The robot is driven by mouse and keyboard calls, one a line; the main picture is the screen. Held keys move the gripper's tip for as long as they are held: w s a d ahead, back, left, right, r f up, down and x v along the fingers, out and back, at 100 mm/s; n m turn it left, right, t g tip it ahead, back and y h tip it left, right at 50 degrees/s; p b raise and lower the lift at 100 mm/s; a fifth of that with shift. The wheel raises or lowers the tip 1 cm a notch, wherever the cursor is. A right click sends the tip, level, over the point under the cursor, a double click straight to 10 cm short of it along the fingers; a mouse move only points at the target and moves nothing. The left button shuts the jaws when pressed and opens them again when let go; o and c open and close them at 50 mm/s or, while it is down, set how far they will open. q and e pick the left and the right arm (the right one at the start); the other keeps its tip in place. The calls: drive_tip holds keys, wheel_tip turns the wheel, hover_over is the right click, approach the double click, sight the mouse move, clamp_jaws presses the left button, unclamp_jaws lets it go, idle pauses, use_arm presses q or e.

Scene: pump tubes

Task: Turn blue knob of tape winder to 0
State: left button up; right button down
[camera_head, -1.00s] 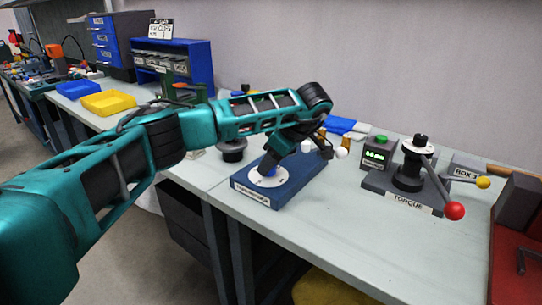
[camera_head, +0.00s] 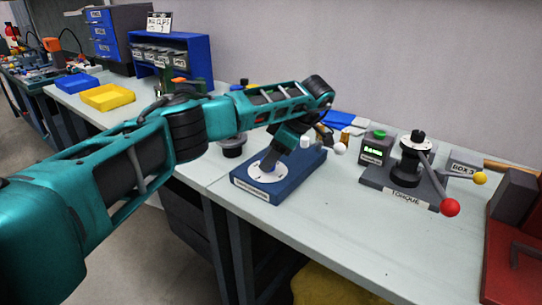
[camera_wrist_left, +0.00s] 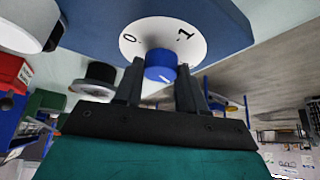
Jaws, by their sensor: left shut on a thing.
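The tape winder is a blue box (camera_head: 298,182) near the front edge of the bench, with a white round dial (camera_head: 262,177) on top. My left gripper (camera_head: 268,167) points down at the dial's centre and hides the knob in the head view. In the left wrist view, the blue knob (camera_wrist_left: 160,66) sits between the two fingers of my left gripper (camera_wrist_left: 160,86), which is shut on it. The dial (camera_wrist_left: 194,45) carries a 0 and a 1. A short white mark shows on the knob; where it points is unclear. My right gripper is not in view.
A torque stand (camera_head: 405,180) with red and yellow ball handles stands to the right, beside a box with a green button (camera_head: 376,147). A dark round part (camera_head: 233,146) stands left of the winder. Yellow (camera_head: 108,97) and blue trays lie further left.

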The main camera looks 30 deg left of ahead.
use_arm(q)
drive_tip(key=shift+n+g, duration=0.4)
drive_tip(key=shift+n, duration=0.4)
drive_tip(key=shift+w+a+n+g+h+b, duration=0.1)
drive_tip(key=shift+n+g+h+b, duration=0.35)
drive_tip(key=shift+n, duration=0.55)
drive_tip(key=o, duration=0.9)
drive_tip(key=shift+o, duration=0.2)
